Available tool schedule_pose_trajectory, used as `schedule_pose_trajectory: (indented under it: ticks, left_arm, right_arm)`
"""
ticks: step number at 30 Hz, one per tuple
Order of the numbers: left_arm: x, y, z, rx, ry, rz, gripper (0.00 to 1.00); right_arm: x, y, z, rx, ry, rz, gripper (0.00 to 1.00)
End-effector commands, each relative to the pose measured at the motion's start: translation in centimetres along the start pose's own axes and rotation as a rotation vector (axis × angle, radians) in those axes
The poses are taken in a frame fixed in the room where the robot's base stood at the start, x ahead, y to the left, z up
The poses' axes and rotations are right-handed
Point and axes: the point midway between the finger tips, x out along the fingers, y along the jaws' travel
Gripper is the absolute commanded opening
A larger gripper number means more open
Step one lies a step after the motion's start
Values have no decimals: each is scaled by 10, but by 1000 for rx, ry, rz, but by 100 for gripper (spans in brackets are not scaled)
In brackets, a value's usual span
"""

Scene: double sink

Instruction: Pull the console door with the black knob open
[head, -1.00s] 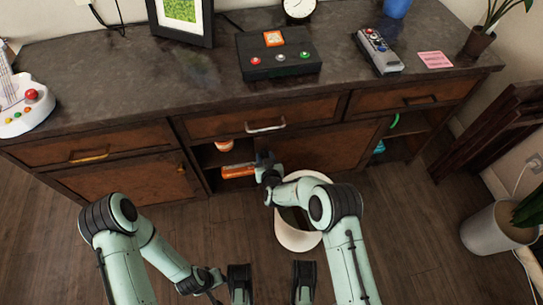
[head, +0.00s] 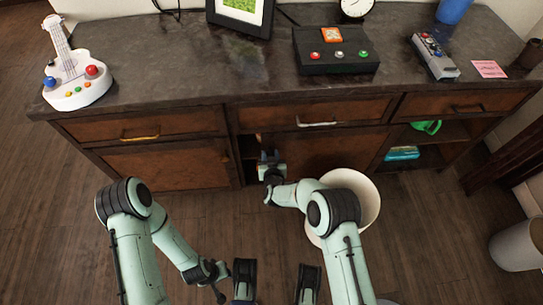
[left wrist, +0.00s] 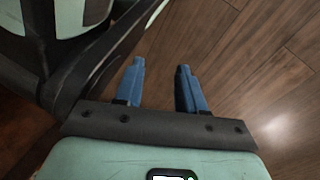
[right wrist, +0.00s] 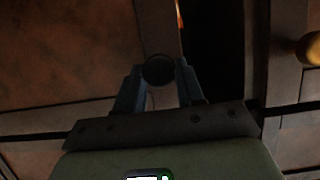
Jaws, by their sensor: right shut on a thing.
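The console (head: 190,95) is a dark wood sideboard with drawers above and rust-brown doors below. Its middle door (head: 325,150) is a sliding panel, with a narrow dark gap at its left and an open shelf at its right. The round black knob (right wrist: 158,70) sits between my right gripper's fingertips (right wrist: 157,82) in the right wrist view. In the head view the right gripper (head: 270,168) is at the door's left edge and hides the knob. My left gripper (left wrist: 160,78) is open and empty over the floor.
A white bin (head: 362,190) stands on the floor, close to my right arm. The left door (head: 165,165) is shut; its brass knob (right wrist: 312,48) shows in the right wrist view. A green object (head: 428,127) and teal books (head: 402,153) lie on the right shelves.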

Motion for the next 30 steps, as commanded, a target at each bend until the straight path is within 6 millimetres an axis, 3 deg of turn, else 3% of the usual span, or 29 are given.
schedule_pose_trajectory:
  ticks: [11, 12, 14, 24, 30]
  left_arm:
    - [0, 0, 0, 0, 0, 0, 39]
    - [0, 0, 0, 0, 0, 0, 39]
    - [0, 0, 0, 0, 0, 0, 39]
    - [-2, 2, -2, 2, 6, 3, 39]
    - [-18, 16, -18, 19, 67, 30, 39]
  right_arm:
    - [0, -2, 2, -1, -4, -4, 0]
    - [0, -2, 2, -1, -4, -4, 47]
    - [0, -2, 2, 0, -4, -3, 62]
    - [-3, -1, 0, 0, -2, -1, 62]
    - [-31, -1, -2, 0, -3, -2, 62]
